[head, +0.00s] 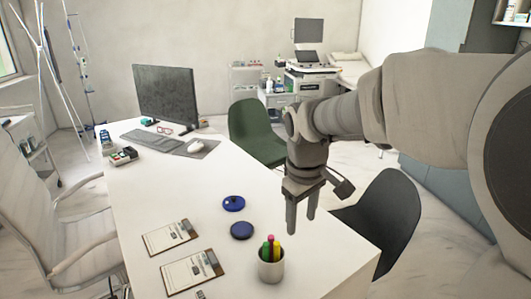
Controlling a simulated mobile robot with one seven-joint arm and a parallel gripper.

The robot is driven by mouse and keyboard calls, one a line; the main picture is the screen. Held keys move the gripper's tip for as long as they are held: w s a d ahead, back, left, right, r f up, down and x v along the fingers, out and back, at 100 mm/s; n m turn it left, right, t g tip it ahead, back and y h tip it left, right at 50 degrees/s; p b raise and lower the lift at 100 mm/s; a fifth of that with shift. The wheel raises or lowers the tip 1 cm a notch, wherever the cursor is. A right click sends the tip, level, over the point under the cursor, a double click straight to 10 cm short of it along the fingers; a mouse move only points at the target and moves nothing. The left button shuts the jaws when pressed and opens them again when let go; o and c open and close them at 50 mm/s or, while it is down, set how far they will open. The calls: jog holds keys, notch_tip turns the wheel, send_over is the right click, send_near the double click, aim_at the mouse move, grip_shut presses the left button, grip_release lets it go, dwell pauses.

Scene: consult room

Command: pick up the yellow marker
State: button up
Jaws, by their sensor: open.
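A yellow marker (277,254) stands in a light grey cup (271,270) near the front right edge of the white desk. A red or pink marker and a green marker stand in the same cup beside it. The lower part of the yellow marker is hidden inside the cup. My gripper (301,217) is open and empty, pointing down. In the picture it shows above and slightly right of the cup, apart from the markers.
Two blue round objects (242,230) lie behind the cup, and two clipboards (190,271) lie to its left. A monitor (166,94) stands at the desk's far end. A dark chair (378,222) is by the right edge. The middle of the desk (160,192) is clear.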

aim_at(277, 243)
jog(key=w+a+r+n+g+p, duration=0.1)
jog(key=w+a+n+g+p, duration=0.15)
jog(key=w+a+p, duration=0.4)
jog(key=shift+n+t, duration=0.25)
jog(key=shift+n, duration=0.2)
jog(key=f, duration=0.5)
jog(key=d+f, duration=0.1)
jog(key=f, duration=0.5)
jog(key=d+f+p, duration=0.1)
jog(key=f, duration=0.5)
jog(key=shift+w, duration=0.35)
grip_shut()
